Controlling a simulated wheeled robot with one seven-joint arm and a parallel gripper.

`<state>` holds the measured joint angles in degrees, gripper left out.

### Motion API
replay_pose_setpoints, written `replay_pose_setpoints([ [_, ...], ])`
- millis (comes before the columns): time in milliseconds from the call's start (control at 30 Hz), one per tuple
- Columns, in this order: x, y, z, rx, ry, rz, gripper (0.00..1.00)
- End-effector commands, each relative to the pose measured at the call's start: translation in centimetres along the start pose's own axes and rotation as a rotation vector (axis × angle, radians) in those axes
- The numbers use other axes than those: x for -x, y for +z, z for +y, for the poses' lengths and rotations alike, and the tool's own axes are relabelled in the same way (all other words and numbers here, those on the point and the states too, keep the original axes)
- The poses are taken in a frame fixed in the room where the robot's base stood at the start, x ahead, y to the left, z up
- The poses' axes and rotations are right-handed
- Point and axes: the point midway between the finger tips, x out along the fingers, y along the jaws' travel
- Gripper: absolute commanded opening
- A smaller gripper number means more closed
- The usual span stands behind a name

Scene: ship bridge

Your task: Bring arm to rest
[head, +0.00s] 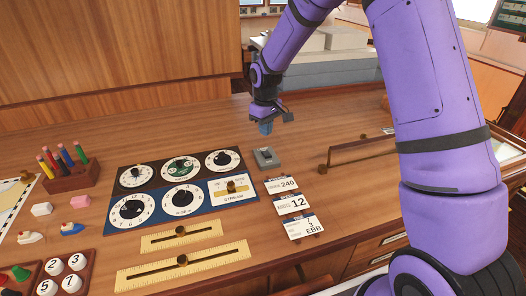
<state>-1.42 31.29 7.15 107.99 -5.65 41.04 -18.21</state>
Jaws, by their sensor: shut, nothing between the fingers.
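My purple arm arches in from the right side of the head view. My gripper (265,126) points down above the wooden console top (240,133), just above and behind a small grey box (266,158). The fingers look closed together, and nothing shows between them. Whether the fingertips touch the box cannot be told, but a gap seems to show.
A dial panel (150,212) lies left of the gripper, with number cards (292,204) in front. Two brass slide rulers (183,265) lie nearer. A wooden rail (356,150) stands to the right. A marker holder (70,178) stands at left. The console's back is clear.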

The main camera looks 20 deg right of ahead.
Motion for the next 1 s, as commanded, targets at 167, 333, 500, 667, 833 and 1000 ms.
replay_pose_setpoints([
  [167, 0.2, 0.1, 0.0, -0.002, 0.001, 0.002, 0.00],
  [333, 3.0, 1.3, -0.2, -0.025, 0.017, 0.021, 0.00],
  [500, 7.9, 4.1, -0.7, -0.073, 0.045, 0.059, 0.00],
  [667, 12.2, 7.1, -1.5, -0.122, 0.067, 0.096, 0.00],
  [833, 16.1, 10.7, -2.5, -0.174, 0.089, 0.139, 0.00],
  [1000, 19.4, 14.5, -3.8, -0.229, 0.105, 0.182, 0.00],
])
